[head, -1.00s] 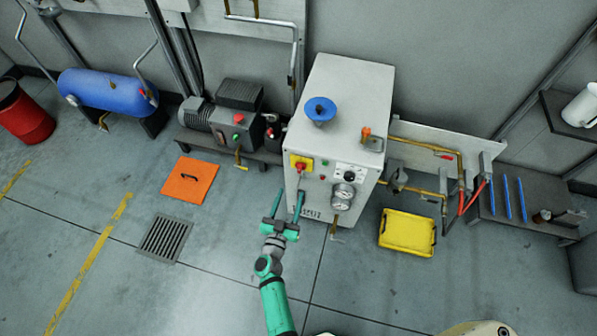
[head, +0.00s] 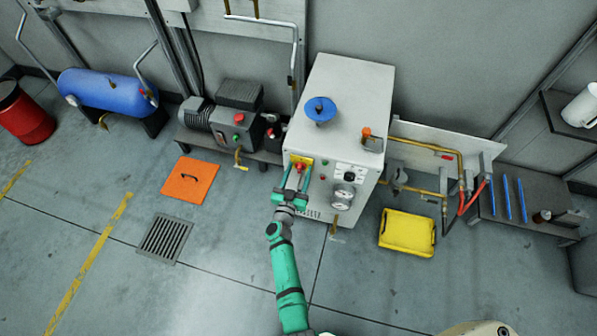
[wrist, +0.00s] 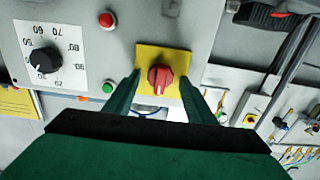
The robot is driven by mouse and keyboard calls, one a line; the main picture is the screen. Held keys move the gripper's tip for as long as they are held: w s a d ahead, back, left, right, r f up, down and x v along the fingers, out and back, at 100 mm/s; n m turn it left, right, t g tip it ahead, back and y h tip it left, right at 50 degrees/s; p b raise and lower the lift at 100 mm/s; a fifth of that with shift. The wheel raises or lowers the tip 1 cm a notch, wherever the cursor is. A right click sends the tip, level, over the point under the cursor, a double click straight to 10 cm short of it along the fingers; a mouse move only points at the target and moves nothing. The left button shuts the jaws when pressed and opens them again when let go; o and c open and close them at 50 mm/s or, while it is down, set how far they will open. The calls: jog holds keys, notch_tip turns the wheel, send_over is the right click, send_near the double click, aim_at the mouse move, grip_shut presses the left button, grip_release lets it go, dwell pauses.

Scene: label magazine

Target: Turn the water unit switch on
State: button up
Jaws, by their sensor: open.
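The water unit is a pale grey cabinet (head: 345,100) in the middle of the head view. Its switch is a red rotary knob (wrist: 160,77) on a yellow plate (wrist: 175,55), on the cabinet's front face. The red knob also shows in the head view (head: 300,167). My gripper (head: 297,178) is open in front of the switch. In the wrist view its two green fingers (wrist: 156,88) stand left and right of the knob, with a gap on each side. Whether the fingertips reach the plate I cannot tell.
A black dial (wrist: 45,60), a green button (wrist: 108,88) and a red lamp (wrist: 106,19) sit beside the switch. A yellow case (head: 407,232) lies on the floor to the right. The floor in front is clear.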

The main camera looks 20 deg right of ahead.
jog(key=c, duration=1)
jog(key=shift+m, duration=0.3)
jog(key=m, duration=0.3)
jog(key=shift+m, duration=0.4)
jog(key=m, duration=0.4)
jog(key=shift+d, duration=0.1)
jog(key=m, duration=0.5)
jog(key=shift+s+f, duration=0.1)
jog(key=shift+f, duration=0.05)
jog(key=shift+d+f+m, duration=0.1)
jog(key=shift+m, duration=2.2)
